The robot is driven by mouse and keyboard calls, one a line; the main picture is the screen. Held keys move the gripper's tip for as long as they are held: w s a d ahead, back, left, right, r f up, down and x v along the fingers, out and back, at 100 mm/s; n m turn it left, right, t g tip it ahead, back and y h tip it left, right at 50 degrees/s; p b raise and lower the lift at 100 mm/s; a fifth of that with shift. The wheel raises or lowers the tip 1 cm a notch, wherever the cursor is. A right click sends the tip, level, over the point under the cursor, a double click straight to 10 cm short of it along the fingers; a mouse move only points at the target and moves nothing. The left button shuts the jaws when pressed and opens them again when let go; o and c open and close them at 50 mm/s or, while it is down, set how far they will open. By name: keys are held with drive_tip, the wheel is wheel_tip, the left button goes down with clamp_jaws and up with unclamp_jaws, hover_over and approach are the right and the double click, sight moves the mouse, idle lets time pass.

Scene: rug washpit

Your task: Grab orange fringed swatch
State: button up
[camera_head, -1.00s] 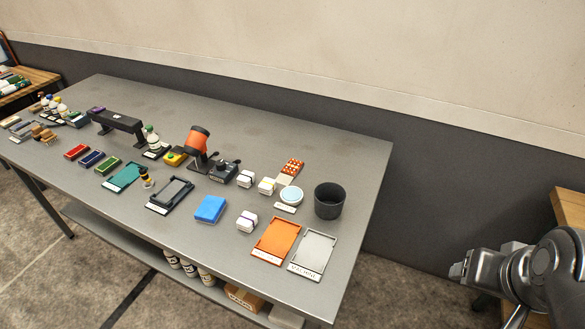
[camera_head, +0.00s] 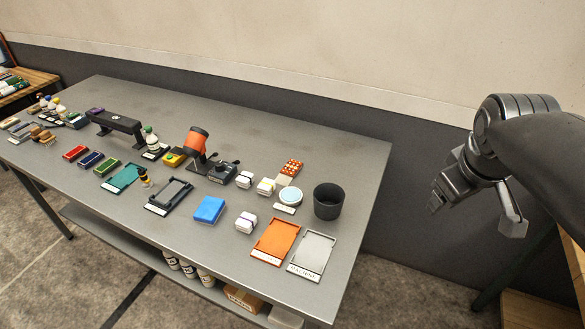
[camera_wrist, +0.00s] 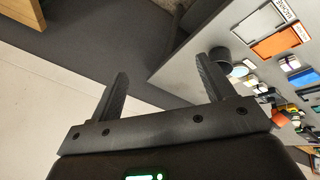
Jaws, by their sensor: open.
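A small orange swatch with pale spots (camera_head: 292,167) lies near the back right of the grey table, by a beige card (camera_head: 284,180); its fringe is too small to make out. It is left of a dark round bin (camera_head: 328,202) and behind a light-blue round dish (camera_head: 290,196). My gripper (camera_head: 475,213) is in the air to the right of the table, well apart from the swatch. In the wrist view my gripper (camera_wrist: 163,72) has its fingers wide apart with nothing between them. I cannot pick out the swatch in that view.
An orange tray (camera_head: 276,241) and a grey tray (camera_head: 312,256) lie at the table's right end. A blue block (camera_head: 209,210), white bundles and an orange cylinder on a stand (camera_head: 197,142) stand further left. The table's back strip is clear.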

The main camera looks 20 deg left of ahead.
drive_tip(key=w+a+f+n, duration=0.1)
drive_tip(key=w+a+n, duration=0.7)
drive_tip(key=w+a, duration=0.2)
drive_tip(key=n, duration=1.8)
hover_over(288, 171)
drive_tip(key=s, duration=0.3)
drive_tip(key=shift+g, duration=0.3)
wheel_tip(288, 171, down, 23)
drive_tip(key=shift+d+f, duration=0.15)
drive_tip(key=shift+a+x, duration=0.2)
drive_tip(key=shift+x, duration=2.4)
drive_tip(key=shift+w, duration=0.1)
drive_tip(key=shift+c, duration=0.5)
drive_tip(key=c, duration=1)
